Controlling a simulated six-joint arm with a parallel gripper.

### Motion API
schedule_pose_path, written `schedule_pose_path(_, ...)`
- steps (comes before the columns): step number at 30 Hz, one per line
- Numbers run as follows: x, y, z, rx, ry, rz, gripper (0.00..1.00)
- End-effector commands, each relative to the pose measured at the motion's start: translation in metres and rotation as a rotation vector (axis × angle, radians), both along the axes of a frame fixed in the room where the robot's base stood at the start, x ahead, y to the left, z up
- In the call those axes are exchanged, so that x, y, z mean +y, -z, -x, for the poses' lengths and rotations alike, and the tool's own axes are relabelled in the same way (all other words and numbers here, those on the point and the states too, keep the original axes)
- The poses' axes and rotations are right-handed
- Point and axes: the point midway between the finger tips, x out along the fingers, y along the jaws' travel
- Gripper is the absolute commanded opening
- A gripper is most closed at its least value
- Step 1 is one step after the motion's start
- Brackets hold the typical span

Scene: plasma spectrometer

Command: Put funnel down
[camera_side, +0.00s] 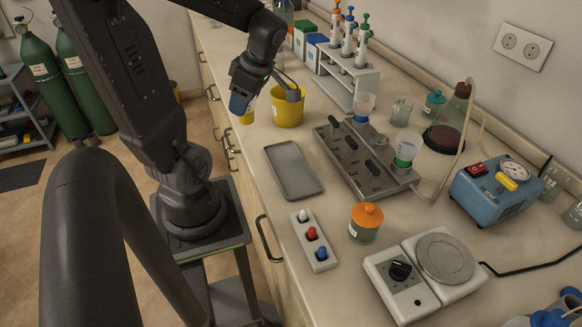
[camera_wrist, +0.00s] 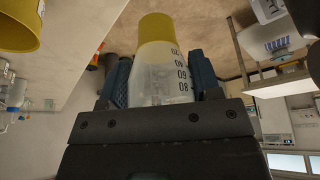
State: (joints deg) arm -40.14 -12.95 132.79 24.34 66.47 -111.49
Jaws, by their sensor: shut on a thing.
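The funnel, a clear graduated cup with a yellow end, is in my gripper. In the wrist view the funnel (camera_wrist: 158,60) sits between the two blue fingers of my gripper (camera_wrist: 163,80), its yellow end pointing away from the gripper. In the side view my gripper (camera_side: 241,103) is shut around it, just left of the yellow bucket and over the bench's front edge. Only the funnel's yellow end (camera_side: 247,118) shows clearly there, pointing down. A grey manifold (camera_side: 345,155) carries a funnel with a blue ring (camera_side: 364,104) and one with a green ring (camera_side: 407,150).
The yellow bucket (camera_side: 287,108) stands beside the gripper; it also shows in the wrist view (camera_wrist: 20,25). An empty grey tray (camera_side: 293,168) lies in front of the manifold. A rack (camera_side: 352,78) of pipettes, an orange-lidded jar (camera_side: 366,222), a hotplate (camera_side: 425,270) and a blue pump (camera_side: 497,190) occupy the bench.

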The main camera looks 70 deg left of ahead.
Motion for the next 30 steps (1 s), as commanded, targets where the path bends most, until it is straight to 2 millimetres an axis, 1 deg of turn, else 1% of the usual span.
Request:
schedule_pose_path(2,-0.004,0.003,0.004,0.000,-0.045,0.001,0.33)
schedule_pose_path(5,-0.013,0.011,-0.003,0.002,-0.057,0.004,0.33)
schedule_pose_path(15,-0.059,0.055,-0.059,0.005,-0.052,0.003,0.33)
schedule_pose_path(19,-0.071,0.066,-0.074,0.001,-0.056,0.001,0.33)
schedule_pose_path(22,-0.076,0.070,-0.080,0.000,-0.059,0.000,0.33)
schedule_pose_path(25,-0.077,0.076,-0.082,0.000,-0.059,0.000,0.33)
schedule_pose_path(30,-0.077,0.101,-0.081,0.003,-0.059,0.002,0.33)
